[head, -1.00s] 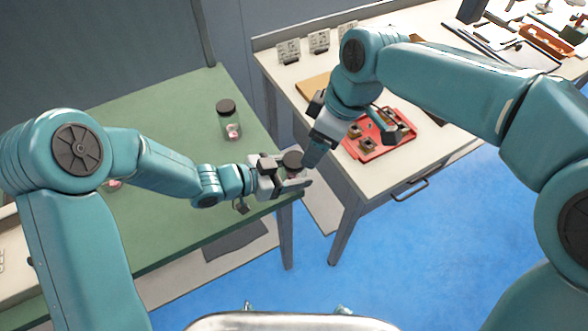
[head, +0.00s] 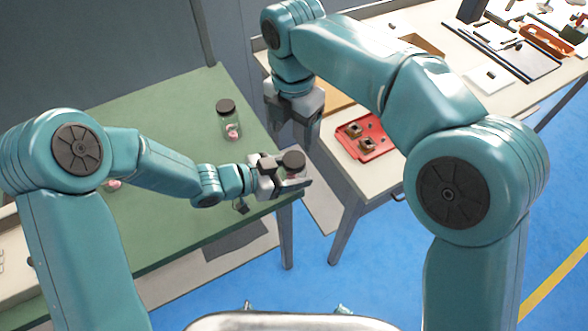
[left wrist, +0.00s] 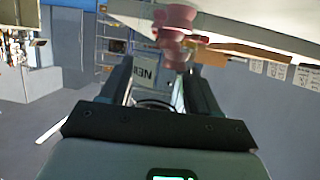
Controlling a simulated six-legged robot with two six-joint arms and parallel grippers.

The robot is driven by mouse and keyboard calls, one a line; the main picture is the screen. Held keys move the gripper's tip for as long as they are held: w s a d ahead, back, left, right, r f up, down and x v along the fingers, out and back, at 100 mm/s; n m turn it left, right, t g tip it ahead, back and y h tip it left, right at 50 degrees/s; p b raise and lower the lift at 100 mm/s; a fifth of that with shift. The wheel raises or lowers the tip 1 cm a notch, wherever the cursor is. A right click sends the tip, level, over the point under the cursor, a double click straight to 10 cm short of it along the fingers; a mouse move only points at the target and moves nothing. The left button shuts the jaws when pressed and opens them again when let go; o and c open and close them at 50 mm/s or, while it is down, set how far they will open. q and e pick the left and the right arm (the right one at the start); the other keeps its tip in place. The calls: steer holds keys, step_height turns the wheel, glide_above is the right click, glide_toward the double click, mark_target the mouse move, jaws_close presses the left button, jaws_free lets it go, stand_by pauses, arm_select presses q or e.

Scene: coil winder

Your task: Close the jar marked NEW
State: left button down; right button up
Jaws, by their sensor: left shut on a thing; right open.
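My left gripper (head: 290,188) is shut on a jar near the front right corner of the green table. A dark round lid (head: 292,161) shows on top of this jar; I cannot tell whether it is fully seated. In the left wrist view, a pale label (left wrist: 145,76) reading NEW upside down shows between the fingers. My right gripper (head: 293,130) is open and points down, just above and behind the held jar, apart from it. Another glass jar (head: 231,127) with a dark lid and pink contents stands on the green table.
The green table (head: 180,130) has free room around the standing jar. To the right, a white table (head: 365,195) carries a red tray (head: 376,153) with small parts. A gap separates the tables. Pink objects (left wrist: 175,25) show beyond the fingers in the left wrist view.

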mark_target(294, 159)
steer(key=shift+f, duration=4)
steer(key=c, duration=1.1)
steer(key=m, duration=0.2)
steer(key=shift+s+m, duration=0.1)
steer(key=shift+m, duration=0.2)
steer(key=m, duration=0.4)
steer(key=shift+m, duration=0.4)
steer(key=m, duration=0.6)
steer(key=o, duration=1.1)
steer(key=shift+o, duration=0.2)
